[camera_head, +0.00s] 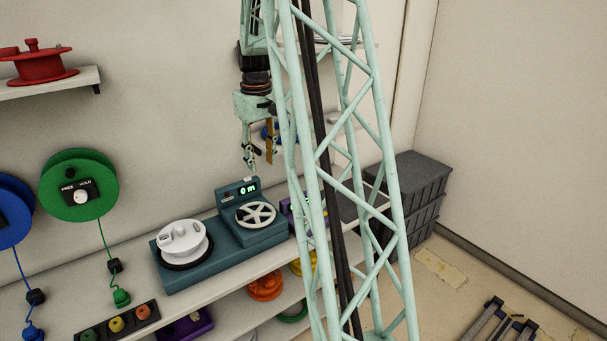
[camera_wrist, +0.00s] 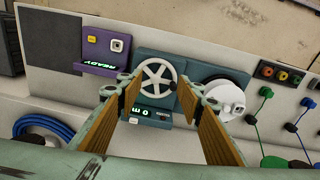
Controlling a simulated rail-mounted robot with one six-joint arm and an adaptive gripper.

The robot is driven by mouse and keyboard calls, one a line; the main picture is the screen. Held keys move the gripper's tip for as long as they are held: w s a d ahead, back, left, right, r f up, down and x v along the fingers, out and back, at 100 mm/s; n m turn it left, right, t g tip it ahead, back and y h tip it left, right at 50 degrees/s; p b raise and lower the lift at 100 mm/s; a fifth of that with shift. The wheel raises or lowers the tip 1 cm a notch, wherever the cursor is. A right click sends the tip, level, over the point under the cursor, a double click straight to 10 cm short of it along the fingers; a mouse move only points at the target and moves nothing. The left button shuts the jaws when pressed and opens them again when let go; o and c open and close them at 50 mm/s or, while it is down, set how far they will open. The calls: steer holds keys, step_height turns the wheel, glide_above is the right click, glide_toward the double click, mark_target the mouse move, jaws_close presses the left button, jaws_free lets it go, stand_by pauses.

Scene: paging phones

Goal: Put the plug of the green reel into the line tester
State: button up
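The green reel (camera_head: 80,185) hangs on the wall at the left of the head view. Its green cord runs down past a black bead (camera_head: 114,266) to a green plug (camera_head: 121,297) at the shelf. The green plug also shows at the right of the wrist view (camera_wrist: 266,92). A purple box with a READY display (camera_wrist: 100,45) may be the line tester; no name is readable. In the head view my mast partly hides it (camera_head: 286,209). My gripper (camera_head: 259,161) is open and empty, raised above the shelf, well right of the plug. Both fingers show in the wrist view (camera_wrist: 159,97).
A teal machine (camera_head: 215,255) with a white handwheel and a "0 m" display stands between plug and purple box. A white spool sits on it. A black block (camera_head: 117,326) with coloured sockets lies near the plug. A blue reel (camera_head: 12,212) hangs at far left.

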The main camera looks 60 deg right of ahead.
steer(key=s+d+f+p, duration=0.1)
steer(key=s+d+f, duration=0.1)
steer(key=d+f, duration=0.5)
steer(key=s+d+f+m+p, duration=0.1)
steer(key=s+d+f, duration=0.1)
steer(key=d+f, duration=0.5)
steer(key=d, duration=0.5)
steer(key=shift+g+y+p, duration=0.3)
steer(key=shift+p, duration=0.1)
steer(key=shift+w+a, duration=0.1)
glide_above(118, 293)
step_height(118, 293, down, 10)
steer(key=r, duration=0.1)
steer(key=shift+f+b, duration=3.45)
steer(key=shift+f, duration=3.9)
